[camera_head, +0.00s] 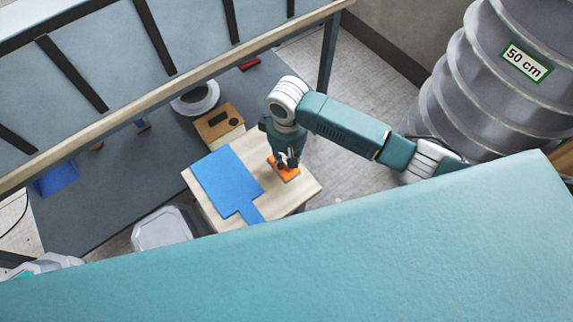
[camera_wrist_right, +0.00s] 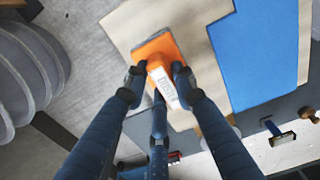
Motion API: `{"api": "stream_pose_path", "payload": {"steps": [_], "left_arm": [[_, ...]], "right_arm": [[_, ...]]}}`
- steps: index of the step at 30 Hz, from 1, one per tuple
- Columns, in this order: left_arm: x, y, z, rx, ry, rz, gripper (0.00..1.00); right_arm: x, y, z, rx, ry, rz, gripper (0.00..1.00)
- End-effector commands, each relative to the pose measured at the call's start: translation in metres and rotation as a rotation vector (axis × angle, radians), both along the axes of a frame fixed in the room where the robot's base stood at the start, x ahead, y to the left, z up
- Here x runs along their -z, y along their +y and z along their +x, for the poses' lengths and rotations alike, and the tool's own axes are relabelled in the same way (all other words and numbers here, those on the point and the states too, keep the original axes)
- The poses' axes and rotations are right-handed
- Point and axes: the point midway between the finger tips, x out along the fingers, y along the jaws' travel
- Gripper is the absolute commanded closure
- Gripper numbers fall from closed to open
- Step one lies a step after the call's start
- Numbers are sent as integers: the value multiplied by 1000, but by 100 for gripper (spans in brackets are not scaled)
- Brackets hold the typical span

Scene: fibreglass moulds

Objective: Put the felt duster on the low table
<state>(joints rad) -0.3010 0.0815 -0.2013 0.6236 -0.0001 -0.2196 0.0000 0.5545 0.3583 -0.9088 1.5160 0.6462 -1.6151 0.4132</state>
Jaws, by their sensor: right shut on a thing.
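The felt duster (camera_head: 288,175) is an orange block; in the right wrist view its orange body (camera_wrist_right: 160,45) carries a raised grip with a white label. My right gripper (camera_head: 286,160) is shut on the duster's grip, and its fingers close on both sides of it in the wrist view (camera_wrist_right: 158,78). The duster is over the right part of the low table (camera_head: 297,190), a pale wooden top. It looks flat and level with the top; whether it touches the wood I cannot tell. My left gripper is not in view.
A blue sheet (camera_head: 226,180) covers much of the low table, left of the duster. A wooden box (camera_head: 219,123) with dark items stands behind. A grey bin (camera_head: 165,230) is at the left. A large ribbed grey column (camera_head: 475,85) stands at the right.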

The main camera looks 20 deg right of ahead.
Motion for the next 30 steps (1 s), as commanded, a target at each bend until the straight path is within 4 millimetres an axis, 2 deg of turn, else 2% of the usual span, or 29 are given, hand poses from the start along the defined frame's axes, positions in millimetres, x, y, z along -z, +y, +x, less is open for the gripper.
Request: {"api": "stream_pose_path", "payload": {"steps": [11, 23, 24, 27, 30], "left_arm": [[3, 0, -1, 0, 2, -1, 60], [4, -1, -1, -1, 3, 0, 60], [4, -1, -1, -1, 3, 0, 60], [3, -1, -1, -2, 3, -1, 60], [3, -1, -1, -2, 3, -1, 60]], "right_arm": [[44, 0, 1, 1, -1, -1, 99], [50, 0, 0, 1, -1, -1, 99], [51, 0, 0, 0, -1, -1, 72], [50, 0, 0, 0, -1, -1, 55], [50, 0, 0, 0, -1, -1, 55]]}}
